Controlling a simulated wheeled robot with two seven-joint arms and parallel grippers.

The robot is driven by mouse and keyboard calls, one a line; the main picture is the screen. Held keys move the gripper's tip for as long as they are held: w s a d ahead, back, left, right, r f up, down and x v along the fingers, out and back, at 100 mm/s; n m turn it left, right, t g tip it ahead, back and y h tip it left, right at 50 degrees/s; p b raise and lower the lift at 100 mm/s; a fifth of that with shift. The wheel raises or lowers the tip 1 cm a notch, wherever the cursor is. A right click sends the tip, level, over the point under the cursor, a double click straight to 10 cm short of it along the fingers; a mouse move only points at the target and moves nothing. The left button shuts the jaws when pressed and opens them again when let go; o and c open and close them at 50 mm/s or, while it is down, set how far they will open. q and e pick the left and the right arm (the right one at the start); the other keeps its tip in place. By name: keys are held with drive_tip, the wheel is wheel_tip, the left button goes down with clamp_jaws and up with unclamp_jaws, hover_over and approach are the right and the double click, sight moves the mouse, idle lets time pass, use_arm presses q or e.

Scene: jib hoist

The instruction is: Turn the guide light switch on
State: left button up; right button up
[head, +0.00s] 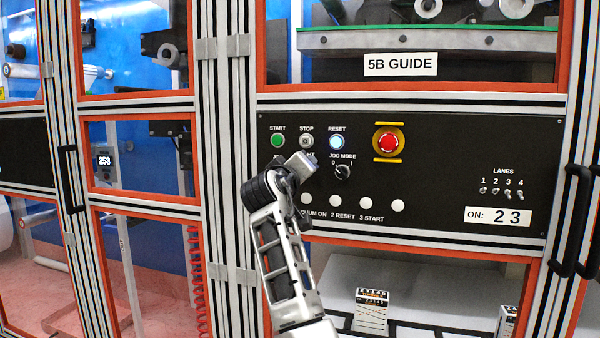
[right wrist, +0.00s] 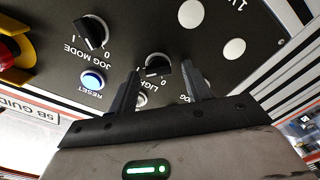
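The light switch is a black rotary knob (right wrist: 157,67) with a partly covered "LIGHT" label, seen upside down in the right wrist view. In the head view my gripper hides it. My right gripper (right wrist: 160,72) has its two fingers apart, one on each side of the knob, with gaps visible on both sides. In the head view the right gripper (head: 303,164) is in front of the panel, below the STOP button. I cannot tell clearly which mark the knob points to. My left gripper is not in view.
The black control panel (head: 440,160) carries a green START button (head: 278,141), a STOP button (head: 306,141), a lit RESET button (head: 336,142), a JOG MODE knob (head: 343,172) and a red emergency stop (head: 389,143). Small lane toggles (head: 501,192) are at right. Black door handles (head: 568,222) stick out.

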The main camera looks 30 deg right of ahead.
drive_tip(key=shift+s, duration=0.1)
use_arm(q)
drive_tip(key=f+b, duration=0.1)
drive_tip(key=b, duration=0.2)
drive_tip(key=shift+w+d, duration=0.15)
use_arm(e)
drive_tip(key=v, duration=1.5)
drive_tip(key=shift+s+a, duration=0.2)
drive_tip(key=shift+a, duration=0.2)
